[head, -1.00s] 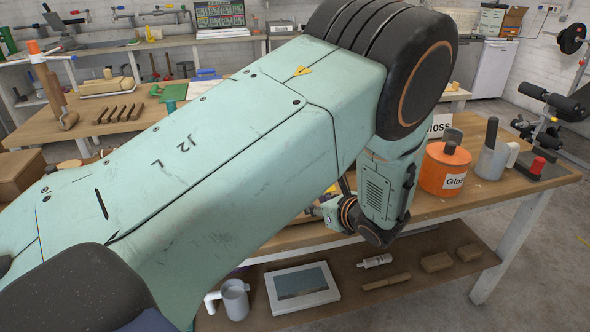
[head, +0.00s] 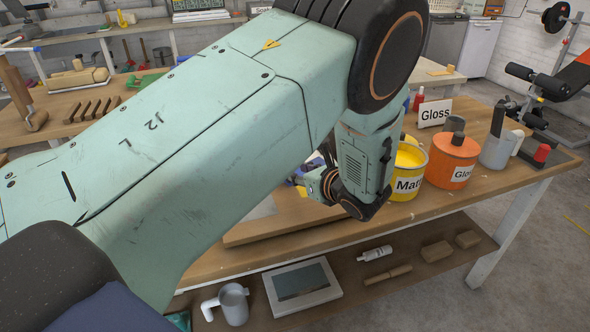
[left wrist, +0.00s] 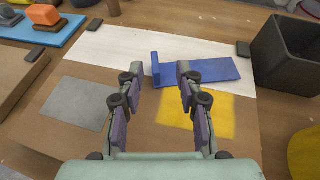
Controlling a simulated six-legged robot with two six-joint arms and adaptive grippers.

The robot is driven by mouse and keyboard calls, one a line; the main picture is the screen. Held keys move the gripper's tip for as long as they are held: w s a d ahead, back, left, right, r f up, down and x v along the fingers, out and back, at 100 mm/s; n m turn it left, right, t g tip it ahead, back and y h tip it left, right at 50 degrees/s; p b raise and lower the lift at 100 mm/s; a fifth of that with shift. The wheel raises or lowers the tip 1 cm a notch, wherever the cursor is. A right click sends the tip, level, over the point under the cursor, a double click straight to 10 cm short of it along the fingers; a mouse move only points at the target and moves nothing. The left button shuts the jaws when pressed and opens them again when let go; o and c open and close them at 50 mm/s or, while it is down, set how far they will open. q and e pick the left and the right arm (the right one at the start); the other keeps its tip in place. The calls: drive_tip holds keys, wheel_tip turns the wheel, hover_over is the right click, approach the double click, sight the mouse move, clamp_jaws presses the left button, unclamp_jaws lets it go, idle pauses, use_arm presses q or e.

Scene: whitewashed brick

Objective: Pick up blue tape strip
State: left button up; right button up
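The blue tape strip (left wrist: 212,71) lies flat across a white board in the left wrist view, with a raised tab at its left end. My left gripper (left wrist: 157,76) is open and empty above it. In that picture the raised tab shows between the two fingertips; I cannot tell the height gap. The strip's right part extends beyond the right finger. My right gripper is not in view.
The left wrist view shows a yellow patch (left wrist: 222,117) and a grey patch (left wrist: 76,103) on the board, and a dark bin (left wrist: 287,55) at right. In the head view a yellow Matt can (head: 408,165) and an orange Gloss can (head: 450,163) stand close right of my wrist.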

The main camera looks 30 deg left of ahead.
use_arm(q)
drive_tip(key=x, duration=0.4)
drive_tip(key=s+x, duration=0.1)
drive_tip(key=x, duration=0.2)
drive_tip(key=shift+f+b, duration=0.25)
drive_tip(key=shift+b, duration=0.05)
drive_tip(key=shift+w+a, duration=0.1)
drive_tip(key=shift+w, duration=0.05)
drive_tip(key=shift+r, duration=0.2)
drive_tip(key=shift+w+a+f, duration=0.15)
drive_tip(key=shift+a+f, duration=0.1)
drive_tip(key=shift+a, duration=0.1)
drive_tip(key=shift+c, duration=0.9)
drive_tip(key=shift+d+r, duration=0.2)
drive_tip(key=shift+d, duration=0.15)
drive_tip(key=c, duration=0.5)
clamp_jaws()
drive_tip(key=shift+a+f, duration=0.15)
drive_tip(key=shift+a, duration=0.1)
